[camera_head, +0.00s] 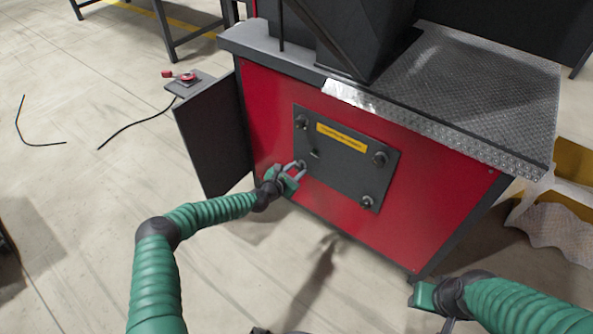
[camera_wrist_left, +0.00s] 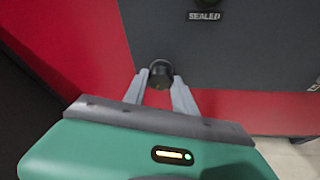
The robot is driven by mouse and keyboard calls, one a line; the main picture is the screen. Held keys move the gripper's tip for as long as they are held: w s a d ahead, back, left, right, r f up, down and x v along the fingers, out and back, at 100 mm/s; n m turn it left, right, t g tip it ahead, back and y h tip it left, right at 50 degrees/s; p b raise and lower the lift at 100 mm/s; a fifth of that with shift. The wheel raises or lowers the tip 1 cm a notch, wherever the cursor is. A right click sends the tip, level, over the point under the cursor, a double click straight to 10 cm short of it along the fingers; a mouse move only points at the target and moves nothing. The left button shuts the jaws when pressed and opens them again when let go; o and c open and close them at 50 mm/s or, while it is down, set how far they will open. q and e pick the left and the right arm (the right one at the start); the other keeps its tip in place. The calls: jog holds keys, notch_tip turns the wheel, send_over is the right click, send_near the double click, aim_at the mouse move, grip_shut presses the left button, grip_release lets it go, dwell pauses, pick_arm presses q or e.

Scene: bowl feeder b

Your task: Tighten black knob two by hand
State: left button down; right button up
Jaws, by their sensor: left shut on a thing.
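A dark grey panel (camera_head: 340,175) with a black knob near each corner is on the red front of the machine. My left gripper (camera_head: 297,172) is shut on the lower-left black knob (camera_wrist_left: 160,73), with one finger on each side of it in the left wrist view. That knob is partly hidden by the fingers in the head view. The upper-left knob (camera_head: 301,122), upper-right knob (camera_head: 379,158) and lower-right knob (camera_head: 367,201) are untouched by my grippers. No number shows on any knob. My right gripper (camera_head: 440,312) is low at the lower right, away from the panel; its fingers are unclear.
A yellow label (camera_head: 342,137) and a small handle (camera_head: 315,154) are on the panel. A dark door (camera_head: 213,136) stands open left of the machine. A metal tread-plate top (camera_head: 460,90) overhangs the front. A red-button box (camera_head: 188,80) with a cable lies on the floor.

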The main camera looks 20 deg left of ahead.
dwell(0.3)
pick_arm(q)
jog(key=m, duration=0.1)
jog(key=m+t+y+b, duration=0.1)
jog(key=m, duration=0.1)
jog(key=shift+d+f+y, duration=0.15)
jog(key=shift+d+y, duration=0.05)
jog(key=shift+y, duration=0.1)
jog(key=m, duration=0.1)
jog(key=m+t+y+b, duration=0.1)
jog(key=shift+s+d+f+m, duration=0.1)
jog(key=shift+f+m, duration=0.05)
jog(key=shift+m, duration=0.15)
jog(key=m+t+b, duration=0.1)
jog(key=m+y+b, duration=0.1)
jog(key=m, duration=0.1)
jog(key=shift+f+m+t, duration=0.2)
jog(key=shift+m+t, duration=0.1)
jog(key=shift+t, duration=0.1)
jog(key=shift+s+d+f+m+t+b, duration=0.1)
jog(key=shift+m+t+b, duration=0.75)
jog(key=shift+m, duration=1.15)
jog(key=shift+f, duration=0.1)
jog(key=c, duration=1)
grip_release()
jog(key=shift+r, duration=0.25)
